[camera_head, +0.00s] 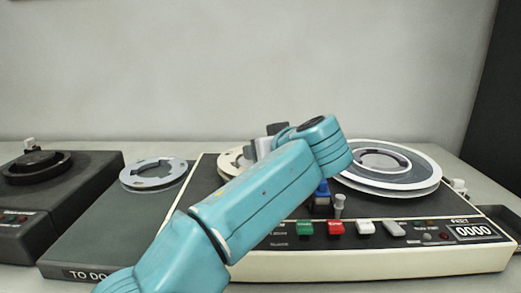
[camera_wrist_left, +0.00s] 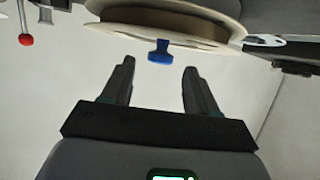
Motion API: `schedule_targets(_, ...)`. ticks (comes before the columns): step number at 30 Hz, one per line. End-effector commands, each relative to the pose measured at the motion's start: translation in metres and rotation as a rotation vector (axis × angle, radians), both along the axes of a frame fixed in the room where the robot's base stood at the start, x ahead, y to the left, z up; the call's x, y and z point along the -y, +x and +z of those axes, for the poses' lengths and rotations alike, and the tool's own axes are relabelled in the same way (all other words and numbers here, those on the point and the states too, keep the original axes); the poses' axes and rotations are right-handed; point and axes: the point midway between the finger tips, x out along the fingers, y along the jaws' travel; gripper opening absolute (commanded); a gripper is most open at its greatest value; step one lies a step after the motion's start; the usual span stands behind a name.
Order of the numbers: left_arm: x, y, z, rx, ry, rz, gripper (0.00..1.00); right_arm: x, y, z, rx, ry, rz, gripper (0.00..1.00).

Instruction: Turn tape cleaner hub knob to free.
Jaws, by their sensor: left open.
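The tape cleaner (camera_head: 370,265) is a cream-edged deck with a dark top. It has a large grey-and-white reel (camera_head: 388,165) on the right and a cream reel (camera_head: 234,160) partly hidden behind my left arm. In the left wrist view a cream reel or hub (camera_wrist_left: 170,25) crosses the top, with a blue T-shaped piece (camera_wrist_left: 159,50) at its edge. My left gripper (camera_wrist_left: 158,75) is open and empty, its fingers on either side below the blue piece, not touching it. In the head view the fingers are hidden behind my arm. I cannot tell which part is the hub knob.
The deck front has green (camera_head: 304,228), red (camera_head: 336,228), white and grey buttons and a counter (camera_head: 473,231) reading 0000. A tray marked TO DO (camera_head: 85,272) holds a reel (camera_head: 153,174). Another dark machine (camera_head: 60,195) stands at the far left. A wall rises behind.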

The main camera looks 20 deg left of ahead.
Motion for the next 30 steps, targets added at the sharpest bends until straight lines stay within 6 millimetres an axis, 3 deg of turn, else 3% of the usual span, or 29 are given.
schedule_targets(9, 0.051, -0.061, 0.036, 0.003, 0.001, -0.004, 0.59, -0.002, -0.002, 0.011, -0.003, 0.002, 0.009, 0.0)
schedule_targets(15, 0.072, -0.088, 0.049, 0.001, 0.001, -0.002, 0.59, -0.003, -0.003, 0.017, -0.005, 0.002, 0.014, 0.0)
schedule_targets(30, 0.08, -0.098, 0.052, 0.001, 0.001, 0.001, 0.59, -0.004, -0.004, 0.018, -0.007, 0.003, 0.015, 0.0)
